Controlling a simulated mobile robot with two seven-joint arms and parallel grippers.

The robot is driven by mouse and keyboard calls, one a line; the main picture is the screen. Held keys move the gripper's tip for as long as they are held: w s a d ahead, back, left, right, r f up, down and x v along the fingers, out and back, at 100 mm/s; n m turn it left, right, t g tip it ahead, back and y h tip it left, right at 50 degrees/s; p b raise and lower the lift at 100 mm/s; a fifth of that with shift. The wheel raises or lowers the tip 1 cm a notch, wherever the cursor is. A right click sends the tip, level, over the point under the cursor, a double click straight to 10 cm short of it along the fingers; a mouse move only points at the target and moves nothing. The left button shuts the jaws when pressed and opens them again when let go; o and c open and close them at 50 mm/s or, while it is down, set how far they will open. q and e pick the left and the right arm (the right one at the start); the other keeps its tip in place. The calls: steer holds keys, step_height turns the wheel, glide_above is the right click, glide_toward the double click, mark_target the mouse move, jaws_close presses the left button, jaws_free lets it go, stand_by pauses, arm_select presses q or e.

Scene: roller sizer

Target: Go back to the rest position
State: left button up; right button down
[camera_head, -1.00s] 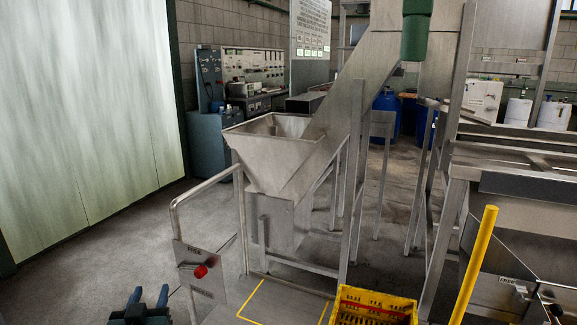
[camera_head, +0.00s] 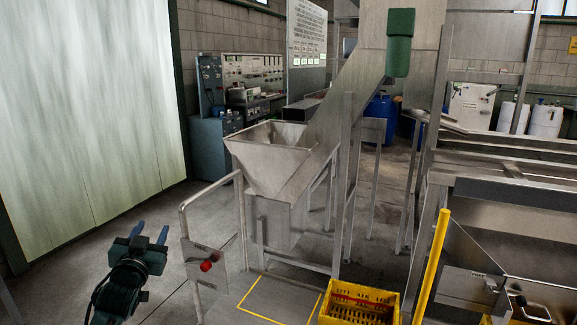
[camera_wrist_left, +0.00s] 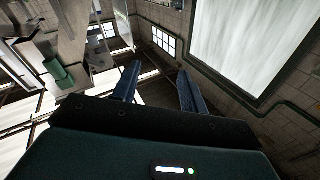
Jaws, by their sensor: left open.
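My left gripper (camera_head: 150,233) shows at the lower left of the head view, with its two blue fingers apart and nothing between them. It is over the floor, left of the panel with the red button (camera_head: 207,265). In the left wrist view the same gripper (camera_wrist_left: 156,82) has its fingers spread and empty, with the walls and ceiling of the hall behind them. My right gripper is in neither view.
A metal hopper (camera_head: 268,158) with an inclined chute stands in the middle. A yellow crate (camera_head: 358,304) sits at the bottom, beside a yellow post (camera_head: 432,266). A bent rail (camera_head: 184,222) stands right of my left gripper. Grey floor is open at the left.

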arm_select(q)
steer(key=w+a+r+m+p, duration=0.1)
steer(key=w+a+r+p, duration=0.15)
steer(key=r, duration=0.45)
steer(key=s+d+f+g+h, duration=0.1)
steer(key=s+d+f+g, duration=0.2)
steer(key=f, duration=0.5)
steer(key=s+d+f+g, duration=0.1)
steer(key=s+d+f, duration=0.25)
steer(key=f, duration=0.45)
steer(key=s+d+f+g+h, duration=0.1)
steer(key=s+d+f, duration=0.3)
steer(key=s, duration=0.7)
steer(key=s+d+f+g+h, duration=0.1)
steer(key=s+d+f, duration=0.4)
steer(key=s, duration=0.5)
steer(key=s+d+f+g+h, duration=0.1)
steer(key=s+d+f, duration=0.4)
steer(key=s, duration=0.6)
steer(key=shift+s+f+g+h+b, duration=0.35)
steer(key=shift+f+g+h+b, duration=0.1)
steer(key=shift+g, duration=0.45)
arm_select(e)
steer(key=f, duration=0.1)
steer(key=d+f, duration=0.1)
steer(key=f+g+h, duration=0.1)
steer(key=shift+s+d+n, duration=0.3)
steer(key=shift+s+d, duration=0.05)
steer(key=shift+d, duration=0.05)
